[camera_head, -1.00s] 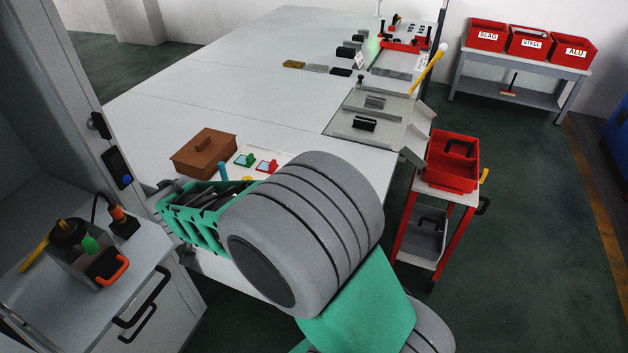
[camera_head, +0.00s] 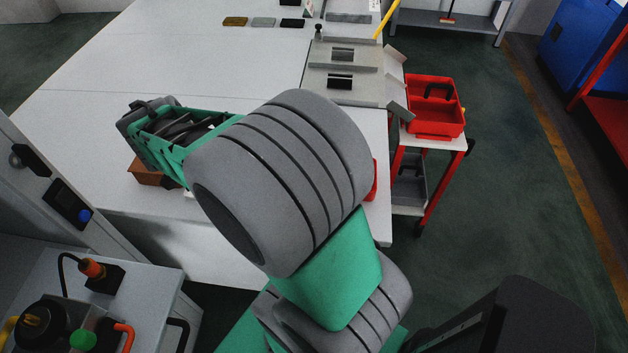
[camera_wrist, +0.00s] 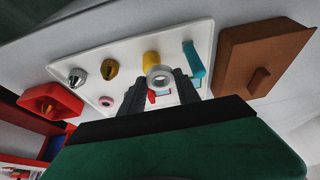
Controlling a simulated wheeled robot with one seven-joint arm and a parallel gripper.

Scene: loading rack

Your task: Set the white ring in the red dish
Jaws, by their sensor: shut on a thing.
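The white ring (camera_wrist: 159,77) is between the fingertips of my gripper (camera_wrist: 160,84) in the wrist view, with its round hole facing the camera. My gripper is shut on it, over the white tray (camera_wrist: 125,52). The red dish (camera_wrist: 68,103) appears at the left of the wrist view, beyond the tray's edge and apart from the ring. Something small and hard to make out shows inside it. In the head view a red edge (camera_head: 373,181) shows right of my arm, probably the same dish. My arm hides the gripper and ring there.
The tray bears a silver piece (camera_wrist: 77,77), a gold piece (camera_wrist: 109,68), a yellow cylinder (camera_wrist: 150,59), a teal post (camera_wrist: 194,64) and a small pink ring (camera_wrist: 106,101). A brown lidded box (camera_wrist: 237,54) stands right of it. A red bin (camera_head: 435,121) sits on a cart.

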